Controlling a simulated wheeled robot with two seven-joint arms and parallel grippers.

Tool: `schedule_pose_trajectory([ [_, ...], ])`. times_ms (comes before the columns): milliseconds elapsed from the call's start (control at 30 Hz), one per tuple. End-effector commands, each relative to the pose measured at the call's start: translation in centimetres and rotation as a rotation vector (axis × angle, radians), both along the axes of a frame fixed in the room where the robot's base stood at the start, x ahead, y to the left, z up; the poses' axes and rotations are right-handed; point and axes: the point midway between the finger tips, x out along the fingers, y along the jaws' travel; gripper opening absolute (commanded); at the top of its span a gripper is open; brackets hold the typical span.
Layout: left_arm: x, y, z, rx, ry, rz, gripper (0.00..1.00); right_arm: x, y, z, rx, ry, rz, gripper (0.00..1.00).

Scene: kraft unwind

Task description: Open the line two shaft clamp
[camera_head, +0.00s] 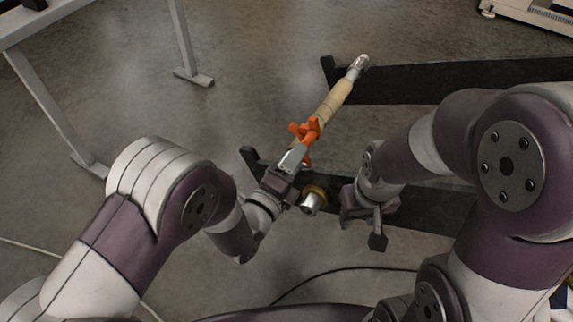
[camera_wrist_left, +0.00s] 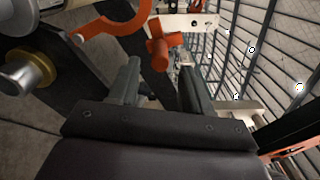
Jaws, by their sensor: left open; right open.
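The shaft clamp is orange (camera_head: 304,131) and sits around the near end of a shaft with a tan core (camera_head: 335,98) in the head view. In the left wrist view its curved orange jaw (camera_wrist_left: 118,24) is at the top, with an orange knob (camera_wrist_left: 160,52) beside it. My left gripper (camera_head: 284,169) is just on the near side of the clamp. In the wrist view its two fingers (camera_wrist_left: 160,78) are apart, with the knob ahead of the gap and nothing gripped. My right gripper (camera_head: 363,222) is open and empty, right of the clamp, over the black beam.
Black beams (camera_head: 430,82) of the stand run to the right, behind and below my arms. A silver stub with a brass ring (camera_head: 312,201) lies between my grippers; it also shows in the wrist view (camera_wrist_left: 28,72). A grey table frame (camera_head: 182,45) stands upper left, with open floor between.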

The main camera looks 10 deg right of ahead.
Motion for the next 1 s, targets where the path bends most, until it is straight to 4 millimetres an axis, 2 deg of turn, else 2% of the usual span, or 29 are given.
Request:
schedule_pose_trajectory([
  [100,-2.2,1.6,0.3,0.002,0.003,0.0,0.48,0.0,0.0,1.0,0.0,0.0,0.0,0.46],
  [300,-3.9,2.8,0.1,-0.001,-0.001,0.0,0.48,0.0,0.0,1.2,0.0,0.0,0.0,0.46],
  [867,-4.0,2.9,-0.1,-0.023,0.018,0.0,0.48,0.0,0.0,1.2,0.0,0.0,0.0,0.46],
  [933,-4.0,2.9,-1.7,-0.073,0.151,0.006,0.48,0.0,0.0,1.2,0.0,0.0,0.0,0.46],
  [967,-4.3,3.1,-3.4,-0.095,0.266,0.02,0.48,0.0,0.0,1.2,0.0,0.0,0.0,0.46],
  [1000,-5.0,3.7,-5.9,-0.125,0.456,0.059,0.48,0.0,0.0,1.2,0.0,0.0,0.0,0.46],
])
